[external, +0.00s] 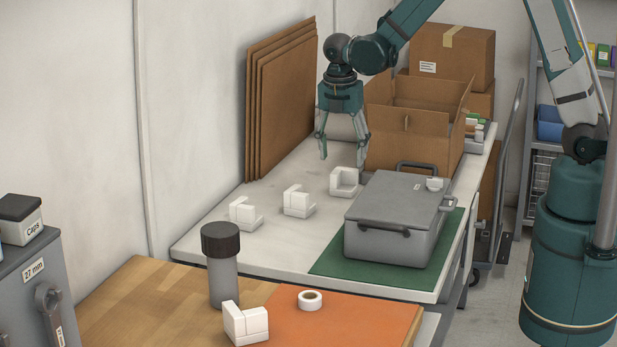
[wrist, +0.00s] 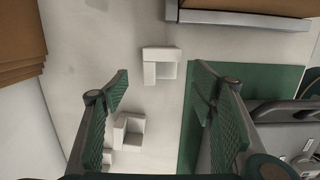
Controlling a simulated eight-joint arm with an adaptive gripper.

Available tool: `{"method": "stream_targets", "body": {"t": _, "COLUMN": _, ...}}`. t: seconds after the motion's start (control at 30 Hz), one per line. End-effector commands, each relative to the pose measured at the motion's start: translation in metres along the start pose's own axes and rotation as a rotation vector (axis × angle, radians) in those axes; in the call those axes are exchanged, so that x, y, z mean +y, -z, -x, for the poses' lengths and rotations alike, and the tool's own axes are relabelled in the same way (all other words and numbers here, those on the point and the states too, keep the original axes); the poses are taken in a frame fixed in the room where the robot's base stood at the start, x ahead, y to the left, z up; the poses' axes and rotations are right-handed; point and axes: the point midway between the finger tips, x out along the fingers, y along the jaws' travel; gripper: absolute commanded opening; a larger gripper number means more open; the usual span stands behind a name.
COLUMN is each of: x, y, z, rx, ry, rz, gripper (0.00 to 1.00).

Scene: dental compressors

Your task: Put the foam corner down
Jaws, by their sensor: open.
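Three white foam corners stand on the pale bench in the external view: one at the left (external: 243,214), one in the middle (external: 298,201) and one at the far right (external: 345,182). A further white foam corner (external: 246,324) stands on the front worktop. My gripper (external: 342,163) is open and empty, just above and apart from the far-right foam corner. In the wrist view, that corner (wrist: 160,67) shows between and slightly beyond the open fingertips (wrist: 160,86). The middle corner (wrist: 128,131) is beside the left finger, which partly hides another (wrist: 108,157).
A grey lidded case (external: 392,225) stands on a green mat (external: 330,262) right of the corners. An open cardboard box (external: 410,140) is behind; cardboard sheets (external: 283,110) lean on the wall. A dark-capped cylinder (external: 222,270) and tape roll (external: 310,299) are in front.

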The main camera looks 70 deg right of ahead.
Motion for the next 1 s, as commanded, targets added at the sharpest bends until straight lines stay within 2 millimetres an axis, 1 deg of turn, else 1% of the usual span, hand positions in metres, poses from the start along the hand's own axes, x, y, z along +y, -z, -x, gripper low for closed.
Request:
{"method": "stream_targets", "body": {"t": 0.2, "x": 0.0, "y": 0.0, "z": -0.003, "rx": 0.0, "ry": 0.0, "rz": -0.001, "gripper": 0.57}}
{"method": "stream_targets", "body": {"t": 0.57, "x": 0.0, "y": 0.0, "z": -0.025, "rx": 0.0, "ry": -0.001, "rz": -0.001, "gripper": 0.57}}
{"method": "stream_targets", "body": {"t": 0.87, "x": 0.0, "y": 0.0, "z": -0.026, "rx": 0.0, "ry": -0.001, "rz": -0.001, "gripper": 0.57}}
{"method": "stream_targets", "body": {"t": 1.0, "x": -0.001, "y": 0.0, "z": -0.029, "rx": 0.0, "ry": -0.001, "rz": -0.001, "gripper": 0.57}}
